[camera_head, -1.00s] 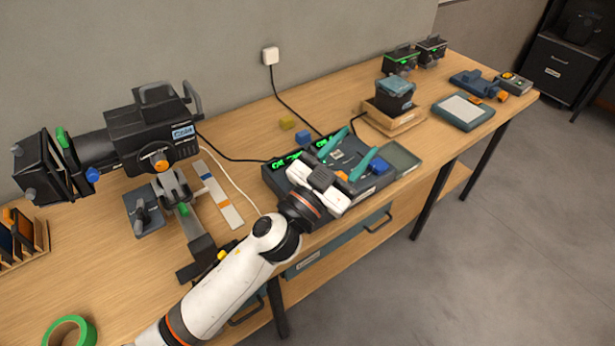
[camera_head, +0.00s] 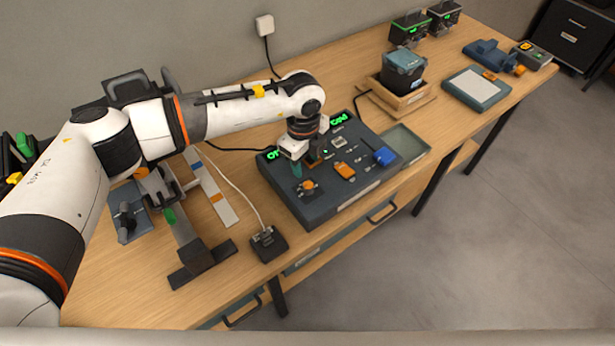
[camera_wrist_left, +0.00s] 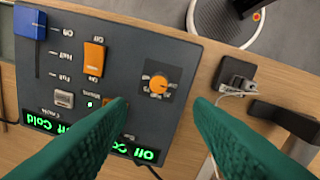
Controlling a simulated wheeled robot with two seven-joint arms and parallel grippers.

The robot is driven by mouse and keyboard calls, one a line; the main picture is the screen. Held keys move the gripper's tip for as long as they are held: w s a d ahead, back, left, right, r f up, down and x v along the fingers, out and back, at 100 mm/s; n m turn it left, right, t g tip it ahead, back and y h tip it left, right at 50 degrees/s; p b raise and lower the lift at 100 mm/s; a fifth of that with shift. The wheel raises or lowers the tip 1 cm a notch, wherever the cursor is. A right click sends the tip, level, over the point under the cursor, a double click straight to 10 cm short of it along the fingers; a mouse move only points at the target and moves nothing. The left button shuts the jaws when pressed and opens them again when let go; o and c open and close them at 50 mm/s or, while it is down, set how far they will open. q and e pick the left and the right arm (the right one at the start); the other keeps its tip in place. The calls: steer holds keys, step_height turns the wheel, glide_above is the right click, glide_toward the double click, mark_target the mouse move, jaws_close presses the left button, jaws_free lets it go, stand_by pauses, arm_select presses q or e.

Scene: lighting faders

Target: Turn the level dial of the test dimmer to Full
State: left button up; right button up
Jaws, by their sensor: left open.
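A dark control console (camera_head: 345,205) lies on the bench, with green lit displays reading "Off" and "Cold". An orange round dial (camera_head: 308,186) with small labels around it sits near its left front corner. The dial also shows in the left wrist view (camera_wrist_left: 158,82); its exact setting is too small to read. My left gripper (camera_head: 309,164) points down over the console, behind the dial. Its green fingers (camera_wrist_left: 160,102) are open and empty, with the dial framed beyond the gap between their tips. They hide part of the displays. My right gripper is not in view.
The console also has an orange switch (camera_head: 345,171) and a blue slider knob (camera_head: 385,156) marked Off, Half and Full. A small black box (camera_head: 267,243) with a cable stands left of it. A grey tray (camera_head: 405,144) adjoins its right side.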

mark_target(308, 184)
arm_select(q)
steer(key=f, duration=0.3)
steer(key=f+p, duration=0.1)
steer(key=f, duration=0.2)
steer(key=f+p, duration=0.1)
steer(key=f, duration=0.3)
steer(key=shift+w+d, duration=0.2)
steer(key=shift+w, duration=0.05)
steer(key=shift+r, duration=0.1)
steer(key=c, duration=1)
